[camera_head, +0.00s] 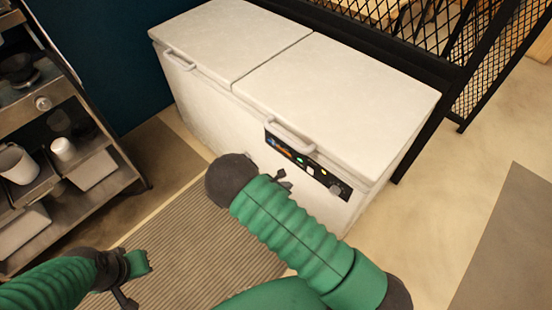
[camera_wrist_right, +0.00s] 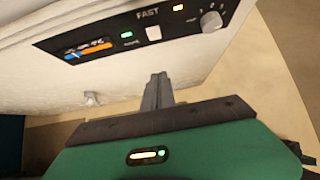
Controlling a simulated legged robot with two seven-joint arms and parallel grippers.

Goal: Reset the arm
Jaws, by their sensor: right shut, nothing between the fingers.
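My right arm, green and ribbed, reaches up the middle of the head view in front of a white chest freezer (camera_head: 210,100). Its gripper (camera_head: 282,178) is mostly hidden behind the arm, with only a small dark part showing near the freezer's front. In the right wrist view the right gripper (camera_wrist_right: 158,88) is shut and empty, its grey fingers together in front of the freezer's white front and control panel (camera_wrist_right: 140,35). My left gripper (camera_head: 122,292) is at the lower left of the head view, partly cut off by the frame; its fingers are unclear.
The freezer has two closed lids with handles (camera_head: 290,138). A metal shelf rack (camera_head: 125,178) with containers stands at the left. A black mesh partition (camera_head: 480,60) is behind at the right.

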